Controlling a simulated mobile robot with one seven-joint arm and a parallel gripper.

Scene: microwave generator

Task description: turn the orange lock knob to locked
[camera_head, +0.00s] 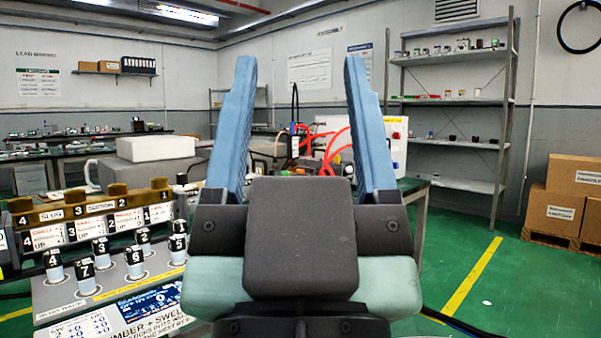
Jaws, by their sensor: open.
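My gripper (300,65) fills the middle of the view, its two blue fingers pointing up and spread wide apart. It is open, and no object is held between the fingers. I cannot pick out an orange lock knob; part of the bench behind the gripper is hidden. Red-orange cables (338,140) show between and behind the fingers. Beyond the right finger is a pale panel box (398,130) with small red parts, partly hidden.
A console (60,305) with several numbered black-topped knobs stands close at left, near my gripper. A mustard strip (98,203) runs above it. Metal shelves (450,105) and cardboard boxes (570,190) stand at right. The green floor (500,290) at lower right is mostly clear.

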